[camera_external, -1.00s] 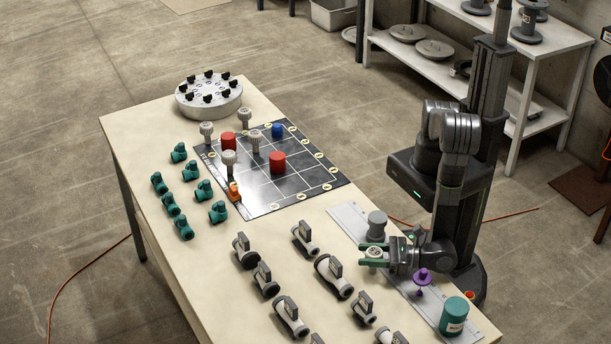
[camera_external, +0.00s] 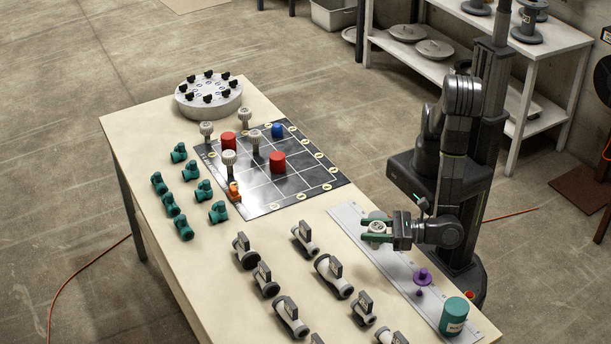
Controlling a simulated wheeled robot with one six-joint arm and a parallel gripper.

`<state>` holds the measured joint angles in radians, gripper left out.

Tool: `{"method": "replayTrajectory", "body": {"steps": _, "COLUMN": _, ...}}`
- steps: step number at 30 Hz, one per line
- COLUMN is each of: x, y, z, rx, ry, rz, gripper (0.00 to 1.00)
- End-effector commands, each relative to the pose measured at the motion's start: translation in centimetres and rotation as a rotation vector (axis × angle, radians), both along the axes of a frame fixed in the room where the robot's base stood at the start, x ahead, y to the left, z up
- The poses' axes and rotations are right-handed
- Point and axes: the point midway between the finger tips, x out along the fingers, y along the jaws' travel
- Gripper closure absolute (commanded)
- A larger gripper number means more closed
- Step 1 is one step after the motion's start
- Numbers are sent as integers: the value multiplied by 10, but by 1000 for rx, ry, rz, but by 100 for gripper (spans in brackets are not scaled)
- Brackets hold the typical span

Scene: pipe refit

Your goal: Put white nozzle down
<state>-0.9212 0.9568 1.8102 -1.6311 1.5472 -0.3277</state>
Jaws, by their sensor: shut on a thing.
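My gripper (camera_external: 377,229) is over the grey strip (camera_external: 400,268) along the table's right side. Its green-tipped fingers are shut on the white nozzle (camera_external: 377,227), whose round patterned top faces up.
On the strip nearer the front are a purple piece (camera_external: 422,276) and a teal cylinder (camera_external: 454,316). Valves (camera_external: 333,276) stand left of it. Several similar white-topped nozzles (camera_external: 229,161) and red cylinders (camera_external: 278,162) stand on or beside the dark grid board (camera_external: 262,194).

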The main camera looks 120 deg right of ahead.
Motion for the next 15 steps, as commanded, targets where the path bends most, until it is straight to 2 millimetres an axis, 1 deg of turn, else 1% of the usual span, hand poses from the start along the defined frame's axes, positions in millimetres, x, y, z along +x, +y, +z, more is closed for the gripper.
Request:
{"method": "replayTrajectory", "body": {"steps": 3, "x": 0, "y": 0, "z": 5, "rx": 1, "ry": -1, "rz": 0, "gripper": 79}}
{"method": "replayTrajectory", "body": {"steps": 8, "x": 0, "y": -1, "z": 6, "rx": 0, "ry": 0, "rz": -1, "gripper": 79}}
{"method": "replayTrajectory", "body": {"steps": 10, "x": 2, "y": -5, "z": 6, "rx": 0, "ry": 0, "rz": -9, "gripper": 79}}
{"method": "replayTrajectory", "body": {"steps": 13, "x": 8, "y": -21, "z": 6, "rx": 1, "ry": -1, "rz": -40, "gripper": 79}}
{"method": "replayTrajectory", "body": {"steps": 14, "x": 11, "y": -29, "z": 6, "rx": 1, "ry": -1, "rz": -55, "gripper": 79}}
{"method": "replayTrajectory", "body": {"steps": 15, "x": 15, "y": -41, "z": 6, "rx": 1, "ry": -1, "rz": -78, "gripper": 79}}
